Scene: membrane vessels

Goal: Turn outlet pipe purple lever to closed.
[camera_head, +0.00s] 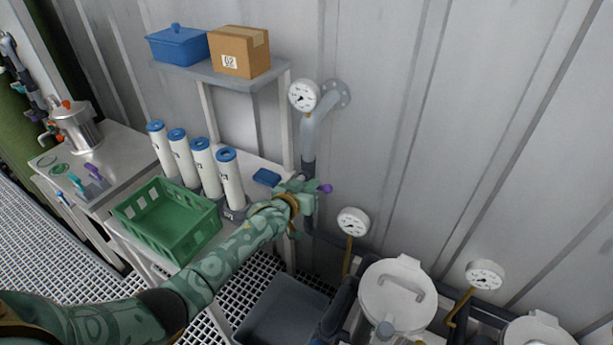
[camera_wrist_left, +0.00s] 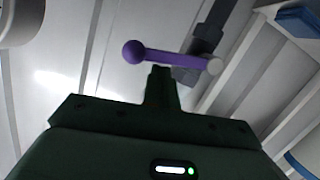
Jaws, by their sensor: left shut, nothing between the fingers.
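The outlet pipe (camera_head: 311,132) comes out of the wall at a flange and runs down behind my left gripper in the head view. The purple lever's ball end (camera_head: 326,188) shows just right of my left gripper (camera_head: 309,192). In the left wrist view the purple lever (camera_wrist_left: 170,58) lies nearly level across the picture, ball at the left, its right end by the dark valve body (camera_wrist_left: 205,45). My left gripper (camera_wrist_left: 160,72) is shut and empty, its fingertips at the lever's lower edge near mid-length. I cannot tell whether they touch. My right gripper is not in view.
A pressure gauge (camera_head: 303,95) sits on the pipe, and another gauge (camera_head: 353,222) stands lower right. White filter cylinders (camera_head: 203,166) and a green crate (camera_head: 168,224) stand on the left bench. A shelf (camera_head: 222,75) holds boxes. A lidded white vessel (camera_head: 398,292) stands lower right.

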